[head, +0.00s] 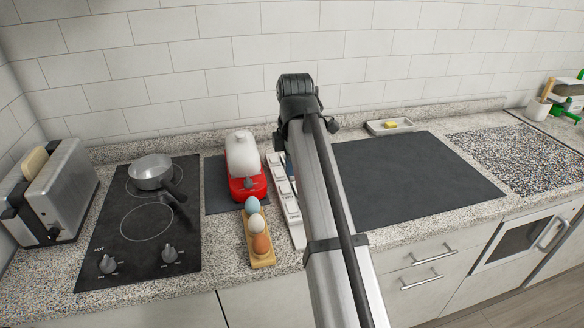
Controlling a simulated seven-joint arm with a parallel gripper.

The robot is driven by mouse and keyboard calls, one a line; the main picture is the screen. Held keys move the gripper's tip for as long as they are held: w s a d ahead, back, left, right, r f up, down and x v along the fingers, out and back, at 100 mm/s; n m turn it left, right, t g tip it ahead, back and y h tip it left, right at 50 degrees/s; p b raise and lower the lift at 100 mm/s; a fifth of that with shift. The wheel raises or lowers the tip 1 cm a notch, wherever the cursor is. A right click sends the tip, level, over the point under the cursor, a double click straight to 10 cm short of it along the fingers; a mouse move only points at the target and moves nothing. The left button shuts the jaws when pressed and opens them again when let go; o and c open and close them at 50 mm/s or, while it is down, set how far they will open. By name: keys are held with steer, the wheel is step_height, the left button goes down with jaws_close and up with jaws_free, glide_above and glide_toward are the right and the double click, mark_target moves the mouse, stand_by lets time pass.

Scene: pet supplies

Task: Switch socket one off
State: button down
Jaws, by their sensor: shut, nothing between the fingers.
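A white power strip (283,188) with several raised socket sections lies lengthwise on the counter, right of the red appliance. My arm covers part of its right side. The markings and switch positions are too small to read, so I cannot tell which section is socket one or whether it is on. My arm reaches up from the bottom of the head view, with its dark upper joint in front of the tiled wall. My gripper's fingers are hidden behind the arm, so their distance from the strip does not show.
A red appliance with a white top (247,185) and a wooden egg holder (262,258) stand close left of the strip. Further left are a hob (110,262) with a pan (150,169) and a toaster (62,190). A dark mat (420,180) lies bare at right.

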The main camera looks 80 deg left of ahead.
mark_target(290, 204)
steer(key=f, duration=0.3)
steer(key=a+f, duration=0.1)
steer(key=f, duration=0.7)
steer(key=shift+a+f, duration=0.2)
steer(key=shift+f, duration=0.05)
steer(key=shift+a+f, duration=0.1)
steer(key=shift+f, duration=0.15)
steer(key=shift+d+r, duration=0.15)
steer(key=shift+d, duration=0.7)
step_height(290, 204, up, 14)
steer(key=d, duration=0.1)
steer(key=shift+d, duration=0.35)
